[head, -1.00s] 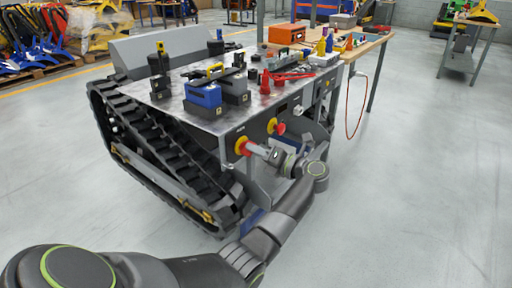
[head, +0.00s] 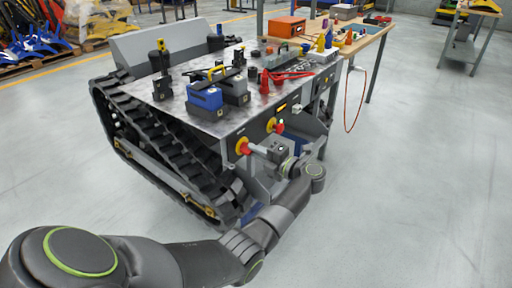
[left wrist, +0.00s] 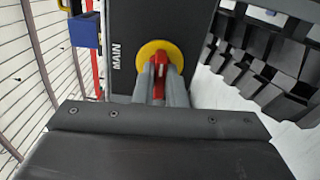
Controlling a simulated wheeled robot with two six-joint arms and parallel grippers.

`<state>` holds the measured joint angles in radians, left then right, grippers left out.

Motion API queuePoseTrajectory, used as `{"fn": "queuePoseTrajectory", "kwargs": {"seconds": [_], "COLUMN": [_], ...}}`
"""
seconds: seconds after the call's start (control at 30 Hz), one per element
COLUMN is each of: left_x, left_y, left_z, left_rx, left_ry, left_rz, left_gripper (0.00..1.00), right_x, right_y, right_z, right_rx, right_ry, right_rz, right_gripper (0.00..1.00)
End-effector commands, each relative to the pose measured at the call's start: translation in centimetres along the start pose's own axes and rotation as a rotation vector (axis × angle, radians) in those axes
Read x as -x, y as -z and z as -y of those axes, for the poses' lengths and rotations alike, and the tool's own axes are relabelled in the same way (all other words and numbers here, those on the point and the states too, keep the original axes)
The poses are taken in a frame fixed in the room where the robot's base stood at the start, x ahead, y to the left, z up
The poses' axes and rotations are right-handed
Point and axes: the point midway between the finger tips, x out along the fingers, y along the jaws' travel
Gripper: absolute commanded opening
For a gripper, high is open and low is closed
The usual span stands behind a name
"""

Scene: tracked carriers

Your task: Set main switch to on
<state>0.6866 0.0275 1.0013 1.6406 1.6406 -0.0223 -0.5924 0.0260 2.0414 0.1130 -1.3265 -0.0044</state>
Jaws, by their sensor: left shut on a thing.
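The main switch (head: 242,146) is a red knob on a round yellow plate, on the dark front panel of the tracked carrier (head: 232,128). In the left wrist view the red knob (left wrist: 161,72) sits before its yellow plate (left wrist: 150,52), beside the word MAIN, which runs sideways. The knob's grip lies upright in that picture. My left gripper (head: 254,149) reaches the knob from the right in the head view. Its two grey fingers (left wrist: 160,84) are shut on the knob, one on each side, and hide part of it. My right gripper is not in view.
A second red and yellow control (head: 276,126) sits close by on the same panel. A blue battery box (head: 205,98) and several tools stand on the carrier's top. A workbench (head: 368,40) stands behind. The floor (head: 425,170) to the right is clear.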

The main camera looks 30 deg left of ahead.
Motion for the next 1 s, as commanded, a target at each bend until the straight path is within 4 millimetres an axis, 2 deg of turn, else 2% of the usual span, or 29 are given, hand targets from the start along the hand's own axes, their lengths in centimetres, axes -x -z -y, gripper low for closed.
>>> {"fn": "queuePoseTrajectory", "kwargs": {"seconds": [0.27, 0.7, 0.73, 0.87, 1.0], "left_x": [0.05, 0.06, 0.06, 0.05, 0.03], "left_y": [-0.10, -0.10, -0.10, -0.08, -0.05], "left_z": [-0.04, 0.02, 0.02, 0.03, 0.03], "left_rx": [-0.066, -0.072, -0.072, -0.072, -0.072], "left_ry": [0.000, 0.001, 0.001, 0.000, 0.000], "left_rz": [0.004, 0.004, 0.004, 0.003, 0.002], "left_gripper": [0.00, 0.00, 0.15, 0.32, 0.33], "right_x": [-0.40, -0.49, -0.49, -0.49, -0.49], "right_y": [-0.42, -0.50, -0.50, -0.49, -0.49], "right_z": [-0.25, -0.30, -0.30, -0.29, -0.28], "right_rx": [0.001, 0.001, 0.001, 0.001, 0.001], "right_ry": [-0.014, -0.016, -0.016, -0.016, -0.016], "right_rz": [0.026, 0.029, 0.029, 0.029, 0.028], "right_gripper": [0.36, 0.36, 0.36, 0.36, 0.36]}}
